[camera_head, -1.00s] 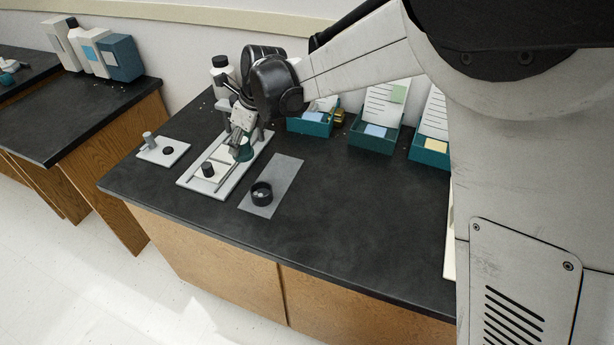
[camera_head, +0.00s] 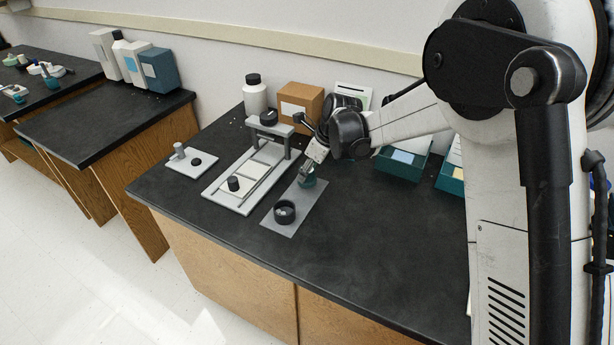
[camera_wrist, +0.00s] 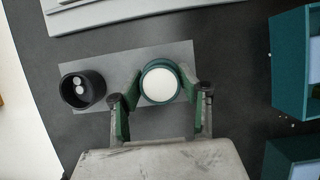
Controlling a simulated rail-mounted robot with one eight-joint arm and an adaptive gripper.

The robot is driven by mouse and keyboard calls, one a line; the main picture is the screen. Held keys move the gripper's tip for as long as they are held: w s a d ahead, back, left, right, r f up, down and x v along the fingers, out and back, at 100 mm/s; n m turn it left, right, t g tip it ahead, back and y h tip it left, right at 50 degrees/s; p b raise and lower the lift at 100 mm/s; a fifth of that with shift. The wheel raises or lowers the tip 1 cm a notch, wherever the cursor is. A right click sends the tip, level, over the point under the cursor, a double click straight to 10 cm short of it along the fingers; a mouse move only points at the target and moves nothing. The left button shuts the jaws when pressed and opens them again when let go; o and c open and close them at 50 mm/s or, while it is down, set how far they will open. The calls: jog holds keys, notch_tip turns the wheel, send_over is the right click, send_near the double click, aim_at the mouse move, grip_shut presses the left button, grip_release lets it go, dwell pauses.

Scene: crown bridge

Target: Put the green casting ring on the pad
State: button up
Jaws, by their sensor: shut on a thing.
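The green casting ring (camera_wrist: 160,83) is a short round ring with a white filling, seen from above in the wrist view. My gripper (camera_wrist: 159,98) is shut on it, with a finger on each side. In the head view the ring (camera_head: 308,181) shows at the tip of my gripper (camera_head: 308,174), over the far end of the grey pad (camera_head: 287,219). The pad also shows in the wrist view (camera_wrist: 118,65) beneath the ring. I cannot tell whether the ring touches the pad. A black ring (camera_head: 285,212) stands on the pad's near end.
A white plate with a rail frame (camera_head: 232,197) lies left of the pad. A small white plate with a post (camera_head: 186,163) is farther left. Teal boxes (camera_head: 402,164) stand at the back right. A white bottle (camera_head: 255,94) and a cardboard box (camera_head: 300,106) stand behind. The counter's front right is clear.

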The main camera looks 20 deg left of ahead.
jog(key=shift+f, duration=1.1)
jog(key=shift+f, duration=0.15)
jog(key=o, duration=1.3)
jog(key=shift+c, duration=0.2)
jog(key=w+v, duration=0.1)
jog(key=v, duration=1.1)
jog(key=shift+s+p, duration=0.3)
jog(key=shift+s, duration=0.15)
jog(key=shift+r, duration=0.2)
